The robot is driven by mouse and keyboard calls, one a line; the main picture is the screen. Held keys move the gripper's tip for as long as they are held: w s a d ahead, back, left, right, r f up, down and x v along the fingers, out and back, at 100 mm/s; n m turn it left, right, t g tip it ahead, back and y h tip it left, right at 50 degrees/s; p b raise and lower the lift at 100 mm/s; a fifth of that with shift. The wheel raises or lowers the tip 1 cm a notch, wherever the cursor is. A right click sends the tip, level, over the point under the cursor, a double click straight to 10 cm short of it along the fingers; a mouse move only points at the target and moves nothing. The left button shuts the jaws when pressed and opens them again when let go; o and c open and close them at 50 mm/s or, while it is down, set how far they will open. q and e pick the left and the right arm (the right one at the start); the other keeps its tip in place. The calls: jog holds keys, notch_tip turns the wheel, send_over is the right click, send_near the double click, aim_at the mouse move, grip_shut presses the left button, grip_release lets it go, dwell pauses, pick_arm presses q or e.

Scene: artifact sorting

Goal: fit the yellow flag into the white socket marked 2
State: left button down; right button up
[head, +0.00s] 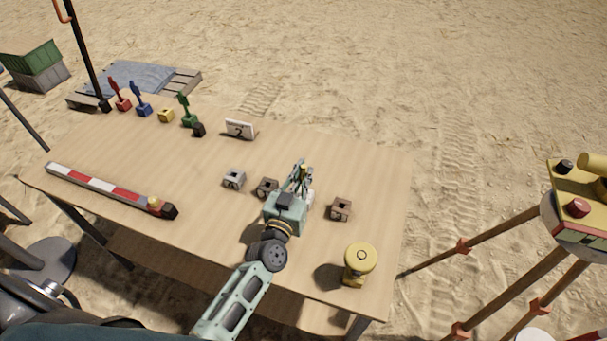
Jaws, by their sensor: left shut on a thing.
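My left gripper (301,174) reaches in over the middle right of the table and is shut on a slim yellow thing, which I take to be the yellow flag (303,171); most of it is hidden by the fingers. A whitish socket (309,199) shows in part just beside and behind the gripper. Its mark cannot be read, and I cannot tell whether the flag touches it. A white card (240,129) with a dark sign stands at the back of the table. My right gripper is not in view.
A grey socket (234,179) and brown sockets (266,187) (341,208) stand in the same row. Red (121,103), blue (143,111) and green (189,119) flags stand at the back left by a yellow block (166,115). A yellow canister (360,262) stands near the front right corner.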

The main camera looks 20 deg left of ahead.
pick_arm(q)
jog(key=shift+f, duration=0.25)
jog(key=c, duration=1.8)
grip_release()
jog(key=s, duration=1.2)
jog(key=shift+a, duration=0.2)
